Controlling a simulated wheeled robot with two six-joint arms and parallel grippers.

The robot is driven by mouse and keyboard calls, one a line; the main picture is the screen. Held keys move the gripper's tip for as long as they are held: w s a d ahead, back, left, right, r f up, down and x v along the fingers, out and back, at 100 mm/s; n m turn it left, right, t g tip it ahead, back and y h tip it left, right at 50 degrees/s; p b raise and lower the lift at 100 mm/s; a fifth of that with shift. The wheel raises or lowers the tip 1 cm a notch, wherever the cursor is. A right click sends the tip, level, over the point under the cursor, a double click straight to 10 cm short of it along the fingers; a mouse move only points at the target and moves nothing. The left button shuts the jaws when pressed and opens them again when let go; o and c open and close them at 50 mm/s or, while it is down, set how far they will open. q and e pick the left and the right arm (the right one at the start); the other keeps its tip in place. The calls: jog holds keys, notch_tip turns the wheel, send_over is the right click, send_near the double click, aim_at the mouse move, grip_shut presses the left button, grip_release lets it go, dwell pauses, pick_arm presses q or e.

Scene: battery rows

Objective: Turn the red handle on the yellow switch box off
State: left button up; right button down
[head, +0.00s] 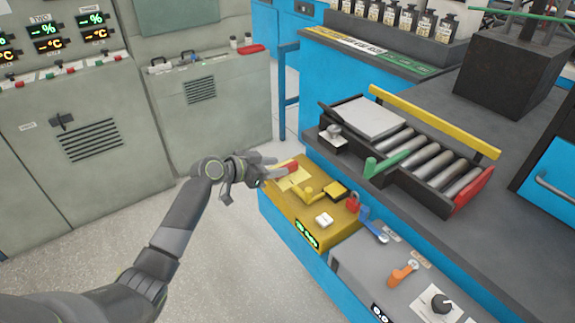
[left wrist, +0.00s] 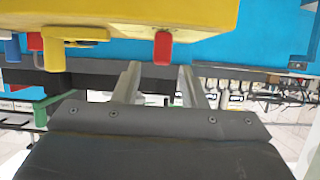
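The yellow switch box (head: 312,215) sits at the left end of the blue-fronted bench, below the roller conveyor. Its red handle (head: 291,165) is at the box's far left end, beside my left gripper (head: 276,166). In the left wrist view the yellow box (left wrist: 140,12) fills the top, and the red handle (left wrist: 163,48) hangs in line with the gap between the fingers of my left gripper (left wrist: 160,70). These fingers are apart, with nothing clamped. I cannot tell whether either finger touches the handle. My right gripper is not in view.
On the box are a yellow lever (head: 312,190), a white button (head: 324,219) and a red padlock (head: 353,203). A blue lever (head: 374,228) and a grey box with an orange handle (head: 402,273) stand to the right. Open floor (head: 240,240) lies left of the bench.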

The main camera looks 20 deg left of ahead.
aim_at(286, 166)
pick_arm(q)
jog(key=shift+x, duration=2.5)
grip_shut()
